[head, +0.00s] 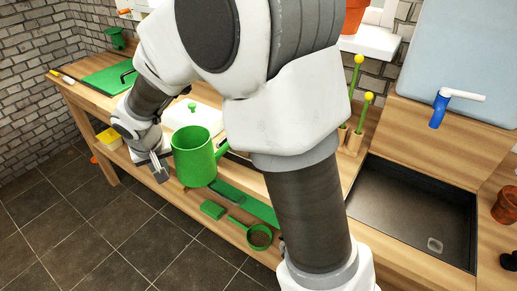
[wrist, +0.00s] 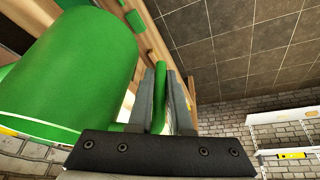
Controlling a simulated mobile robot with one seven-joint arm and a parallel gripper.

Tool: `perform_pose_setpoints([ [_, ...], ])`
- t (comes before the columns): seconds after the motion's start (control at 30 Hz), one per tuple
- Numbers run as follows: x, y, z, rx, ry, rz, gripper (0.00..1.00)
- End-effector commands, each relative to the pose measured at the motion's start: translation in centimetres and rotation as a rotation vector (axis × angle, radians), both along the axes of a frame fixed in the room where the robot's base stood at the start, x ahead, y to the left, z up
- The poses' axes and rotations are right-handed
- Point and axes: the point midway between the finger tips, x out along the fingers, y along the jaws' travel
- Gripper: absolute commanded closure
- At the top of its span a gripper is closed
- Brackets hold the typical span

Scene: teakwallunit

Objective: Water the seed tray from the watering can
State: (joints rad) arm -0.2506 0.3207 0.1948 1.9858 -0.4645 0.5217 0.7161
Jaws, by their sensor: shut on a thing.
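The green watering can (head: 194,158) hangs in the air in front of the bench, roughly upright, its spout side toward the right. My gripper (head: 164,164) is at its left side, shut on its handle. In the wrist view the can's body (wrist: 75,75) fills the left, and a thin green bar of the handle lies between the fingers (wrist: 168,88). A white tray-like thing with a green knob (head: 193,108) sits on the bench behind the can; I cannot tell whether it is the seed tray. The can and my arm hide part of the bench.
A dark sink (head: 410,212) with a blue-and-white tap (head: 440,108) is at the right. A green mat (head: 108,80) lies at the far left. A green pan (head: 259,237) and a green block (head: 212,210) lie low in front.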

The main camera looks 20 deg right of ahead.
Motion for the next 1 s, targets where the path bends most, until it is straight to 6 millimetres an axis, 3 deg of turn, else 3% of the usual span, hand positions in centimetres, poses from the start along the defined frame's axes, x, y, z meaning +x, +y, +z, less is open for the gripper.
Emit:
perform_pose_setpoints([
  [0.27, 0.1, 0.0, 0.7, 0.002, -0.002, 0.000, 1.00],
  [0.63, 0.0, 0.0, 4.3, 0.003, -0.002, 0.000, 1.00],
  [1.0, 0.0, 0.0, 4.3, 0.004, -0.001, 0.001, 1.00],
])
